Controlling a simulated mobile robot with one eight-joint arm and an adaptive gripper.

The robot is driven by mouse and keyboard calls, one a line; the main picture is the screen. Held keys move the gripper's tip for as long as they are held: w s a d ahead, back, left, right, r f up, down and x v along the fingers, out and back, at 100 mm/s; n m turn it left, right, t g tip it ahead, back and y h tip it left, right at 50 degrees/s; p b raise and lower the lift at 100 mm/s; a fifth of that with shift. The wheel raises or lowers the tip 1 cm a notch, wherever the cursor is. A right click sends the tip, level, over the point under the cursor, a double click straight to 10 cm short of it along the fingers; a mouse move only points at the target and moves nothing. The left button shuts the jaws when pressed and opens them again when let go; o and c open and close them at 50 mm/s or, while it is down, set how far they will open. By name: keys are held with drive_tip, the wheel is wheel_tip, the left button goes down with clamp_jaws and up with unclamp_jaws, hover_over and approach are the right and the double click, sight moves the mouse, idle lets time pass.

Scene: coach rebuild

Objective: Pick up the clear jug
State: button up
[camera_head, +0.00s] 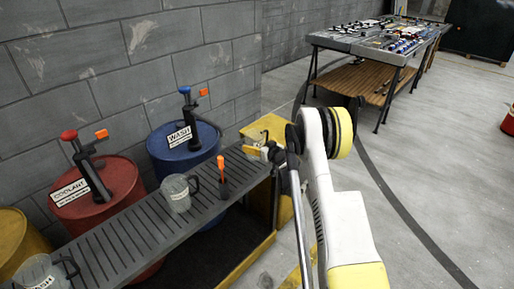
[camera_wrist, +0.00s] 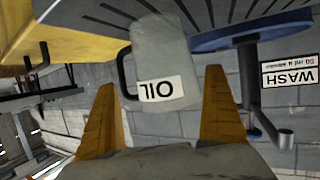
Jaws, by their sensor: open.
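A pale, see-through jug (camera_head: 178,193) with a dark handle on its right and a label stands upright on the slatted grey bench (camera_head: 120,232). A second similar jug (camera_head: 42,272) stands at the near left end of the bench, partly cut off.
A black tool with an orange top (camera_head: 222,178) stands on the bench, right of the jug. A blue WASH drum (camera_head: 185,150) and a red COOLANT drum (camera_head: 100,195), both with pumps, stand behind, near the block wall. A cluttered table (camera_head: 375,42) is at the back.

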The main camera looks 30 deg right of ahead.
drive_tip(key=x, duration=0.1)
drive_tip(key=b+x, duration=0.2)
drive_tip(key=x, duration=0.1)
drive_tip(key=shift+a+f, duration=0.2)
drive_tip(key=shift+a, duration=0.15)
drive_tip(key=shift+w, duration=0.45)
drive_tip(key=c, duration=1.3)
drive_tip(key=shift+r, duration=0.1)
